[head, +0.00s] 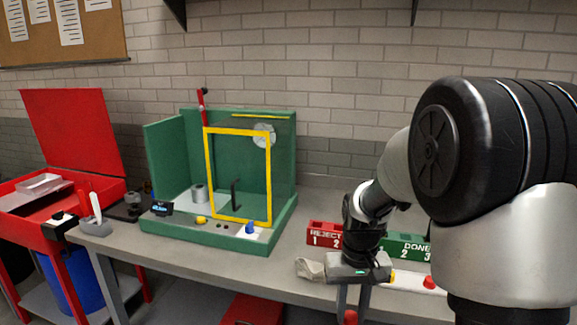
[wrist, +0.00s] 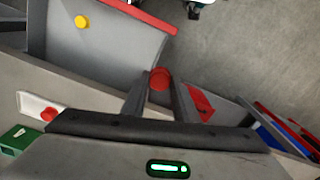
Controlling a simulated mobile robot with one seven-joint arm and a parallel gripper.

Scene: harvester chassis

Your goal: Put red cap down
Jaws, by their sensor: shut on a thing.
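My gripper (head: 350,313) points downward at the front edge of the grey workbench (head: 185,258). It is shut on a red cap (head: 350,317), which also shows between the fingertips in the wrist view (wrist: 160,78). The cap is held in the air; in the wrist view floor and red and grey parts lie behind it. A second red, cap-like piece (head: 430,282) sits on a white strip on the bench, right of my gripper. It appears at the left in the wrist view (wrist: 48,114).
A red REJECT block (head: 322,234) and a green DONE block (head: 405,247) stand behind my gripper. A beige cloth (head: 310,269) lies left of it. A green fixture with a yellow frame (head: 207,170) stands mid-bench. A red toolbox (head: 40,200) is at far left.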

